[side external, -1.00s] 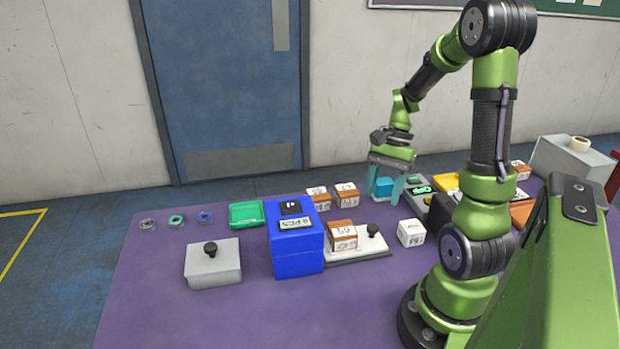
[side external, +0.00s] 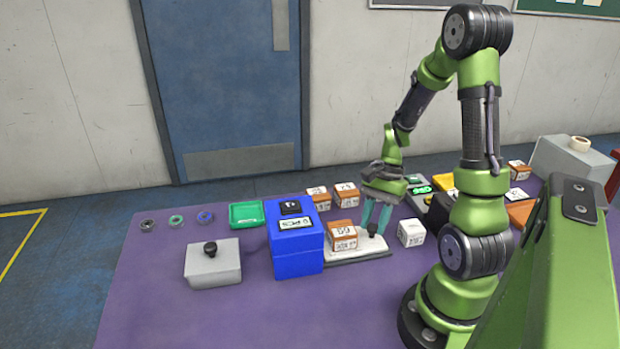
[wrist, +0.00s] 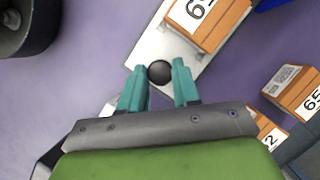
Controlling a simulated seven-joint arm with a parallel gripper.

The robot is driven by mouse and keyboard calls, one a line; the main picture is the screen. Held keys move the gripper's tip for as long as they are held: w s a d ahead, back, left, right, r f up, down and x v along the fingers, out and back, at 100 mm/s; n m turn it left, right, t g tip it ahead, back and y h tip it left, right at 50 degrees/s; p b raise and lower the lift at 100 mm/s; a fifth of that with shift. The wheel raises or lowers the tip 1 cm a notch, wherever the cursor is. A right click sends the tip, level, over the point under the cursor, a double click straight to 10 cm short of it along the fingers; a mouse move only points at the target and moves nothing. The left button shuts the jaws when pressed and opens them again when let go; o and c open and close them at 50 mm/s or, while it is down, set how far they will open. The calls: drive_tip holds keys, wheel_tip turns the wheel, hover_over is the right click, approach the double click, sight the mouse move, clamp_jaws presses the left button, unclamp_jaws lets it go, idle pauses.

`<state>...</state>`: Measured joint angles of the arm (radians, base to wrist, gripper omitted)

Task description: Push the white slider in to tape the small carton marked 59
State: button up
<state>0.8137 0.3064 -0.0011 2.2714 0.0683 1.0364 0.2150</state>
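The small carton marked 59 (side external: 343,235) is brown with a white label and sits on the white slider (side external: 352,253), beside the blue machine (side external: 296,250). In the wrist view, the carton (wrist: 205,22) shows partly at the top, its number cut off. The slider (wrist: 150,48) has a black knob (wrist: 160,72) at its near end. My gripper (side external: 376,229) is down at the knob. In the wrist view, my gripper (wrist: 160,82) has its teal fingers apart, on either side of the knob, with gaps showing. Whether they touch it is unclear.
Two brown cartons (side external: 319,198) (side external: 347,194) stand behind the slider. A grey box with a black knob (side external: 213,265), a green tray (side external: 245,215) and small rolls (side external: 176,221) are left. The front table (side external: 345,310) is clear.

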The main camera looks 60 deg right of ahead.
sight(330, 228)
clamp_jaws()
drive_tip(key=shift+w, duration=0.1)
drive_tip(key=w+a, duration=0.7)
drive_tip(key=shift+w+a, duration=0.2)
drive_tip(key=shift+a, duration=0.05)
drive_tip(key=o, duration=0.6)
unclamp_jaws()
